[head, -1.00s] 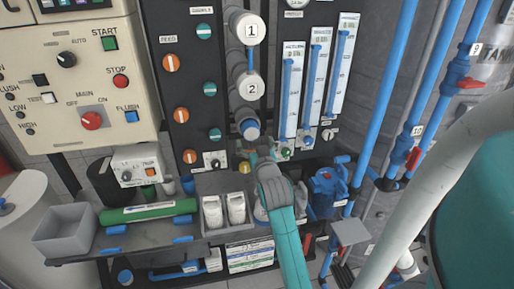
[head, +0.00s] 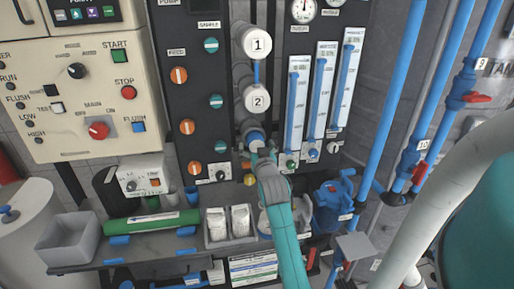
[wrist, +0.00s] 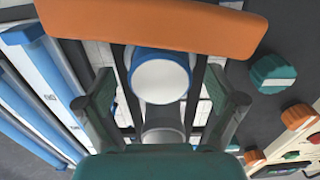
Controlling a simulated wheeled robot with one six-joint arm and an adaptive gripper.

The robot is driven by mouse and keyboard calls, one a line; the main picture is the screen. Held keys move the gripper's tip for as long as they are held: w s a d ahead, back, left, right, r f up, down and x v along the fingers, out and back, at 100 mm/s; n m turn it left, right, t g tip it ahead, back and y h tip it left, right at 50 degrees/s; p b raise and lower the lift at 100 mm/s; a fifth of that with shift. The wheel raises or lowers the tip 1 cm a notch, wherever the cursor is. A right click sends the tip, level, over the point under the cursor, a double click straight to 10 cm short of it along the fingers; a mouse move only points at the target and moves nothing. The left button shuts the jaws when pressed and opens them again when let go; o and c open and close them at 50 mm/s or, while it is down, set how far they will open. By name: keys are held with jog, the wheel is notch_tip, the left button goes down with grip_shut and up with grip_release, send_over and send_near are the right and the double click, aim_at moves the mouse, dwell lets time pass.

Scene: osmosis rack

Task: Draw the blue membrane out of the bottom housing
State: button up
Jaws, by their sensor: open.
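The blue membrane (head: 256,139) shows as a blue end with a pale face at the mouth of the bottom housing (head: 247,124), below the white-capped housings 1 and 2. In the wrist view its round white face with a blue rim (wrist: 160,77) lies between and beyond my two fingers. My gripper (head: 262,154) is just below and in front of that end in the head view. In the wrist view my gripper (wrist: 162,102) is open, with a finger on each side and nothing held. Whether a finger touches the membrane cannot be told.
An orange bar (wrist: 160,25) crosses the top of the wrist view. Flow meters (head: 323,90) stand right of the housings; orange and teal knobs (head: 179,76) are at left.

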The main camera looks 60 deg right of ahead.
jog(key=c, duration=1.4)
jog(key=shift+r, duration=0.1)
jog(key=shift+c, duration=0.3)
jog(key=shift+s+a, duration=0.1)
jog(key=v, duration=1)
dwell(1.3)
jog(key=shift+s+a, duration=0.1)
jog(key=shift+s, duration=0.05)
jog(key=o, duration=1.4)
